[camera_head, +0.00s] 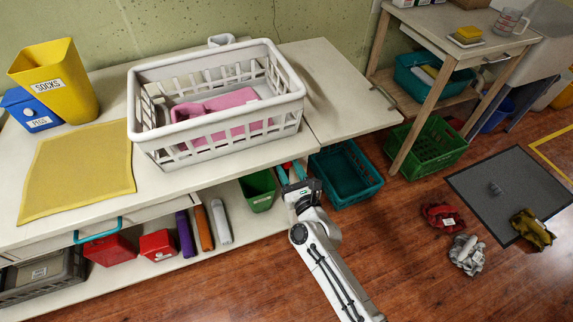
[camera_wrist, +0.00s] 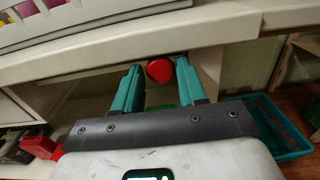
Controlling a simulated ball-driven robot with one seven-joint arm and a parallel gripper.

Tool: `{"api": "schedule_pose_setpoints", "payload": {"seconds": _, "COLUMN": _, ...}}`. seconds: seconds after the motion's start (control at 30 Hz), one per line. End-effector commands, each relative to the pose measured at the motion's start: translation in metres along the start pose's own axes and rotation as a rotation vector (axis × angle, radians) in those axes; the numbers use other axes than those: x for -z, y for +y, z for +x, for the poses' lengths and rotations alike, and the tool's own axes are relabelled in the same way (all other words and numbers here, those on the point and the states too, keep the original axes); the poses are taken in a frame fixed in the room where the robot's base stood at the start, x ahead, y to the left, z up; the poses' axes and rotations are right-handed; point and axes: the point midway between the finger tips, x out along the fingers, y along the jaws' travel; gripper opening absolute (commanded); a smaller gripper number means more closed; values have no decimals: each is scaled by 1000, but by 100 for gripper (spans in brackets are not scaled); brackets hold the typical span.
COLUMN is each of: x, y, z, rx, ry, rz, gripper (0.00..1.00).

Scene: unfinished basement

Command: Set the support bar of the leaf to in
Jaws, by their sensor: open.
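The leaf (camera_head: 335,92) is up and level with the worktop, to the right of the seam. In the wrist view its edge (camera_wrist: 290,17) runs off to the right. A round red knob (camera_wrist: 159,70), seemingly the end of the support bar, shows just under the worktop edge. The bar's shaft is hidden behind it. My gripper (camera_wrist: 160,80) is open, its teal fingers on either side of the knob, with gaps showing.
Below are a green bin (camera_head: 258,190), a teal crate (camera_head: 345,172) and a shelf with red boxes. Clothes lie on the floor at right. The floor in front is clear.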

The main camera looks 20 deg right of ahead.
Motion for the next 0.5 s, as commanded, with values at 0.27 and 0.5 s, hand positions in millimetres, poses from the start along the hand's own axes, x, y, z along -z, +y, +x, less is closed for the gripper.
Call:
{"api": "schedule_pose_setpoints", "payload": {"seconds": 0.27, "x": 1, "y": -1, "z": 24, "rx": 1, "ry": 0, "rz": -1, "gripper": 41}}
{"api": "schedule_pose_setpoints", "payload": {"seconds": 0.5, "x": 0, "y": 0, "z": 25, "rx": 0, "ry": 0, "rz": -1, "gripper": 41}}
